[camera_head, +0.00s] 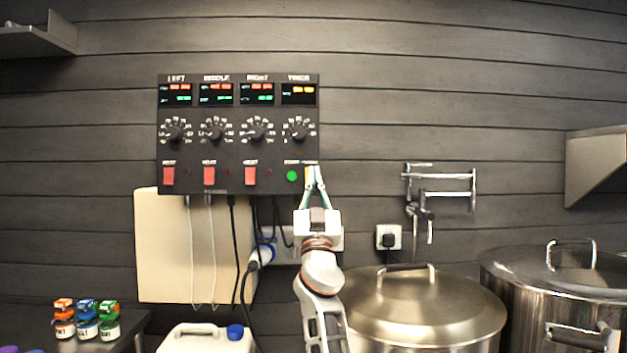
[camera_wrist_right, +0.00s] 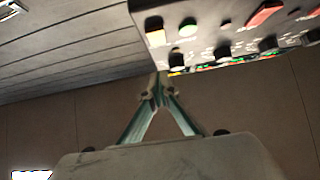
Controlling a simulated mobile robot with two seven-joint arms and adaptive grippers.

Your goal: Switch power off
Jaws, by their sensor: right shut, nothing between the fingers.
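A black control panel (camera_head: 238,150) hangs on the wall with lit displays, several dials, red heat switches (camera_head: 209,176) and a green button (camera_head: 292,176). My right gripper (camera_head: 312,172) is shut and empty at the panel's lower right corner, just right of the green button. In the right wrist view the fingertips (camera_wrist_right: 160,82) are close below the panel edge. There a pale switch (camera_wrist_right: 155,32) sits at the panel corner beside the green button (camera_wrist_right: 188,28). In the head view the fingers cover that corner. I cannot tell whether they touch the panel. My left gripper is out of view.
Black cables hang under the panel in front of a beige board (camera_head: 165,250). A wall outlet (camera_head: 389,237) with a plug is to the right. Large steel pots (camera_head: 430,310) stand below right. A white canister (camera_head: 205,341) and small jars (camera_head: 87,325) are lower left.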

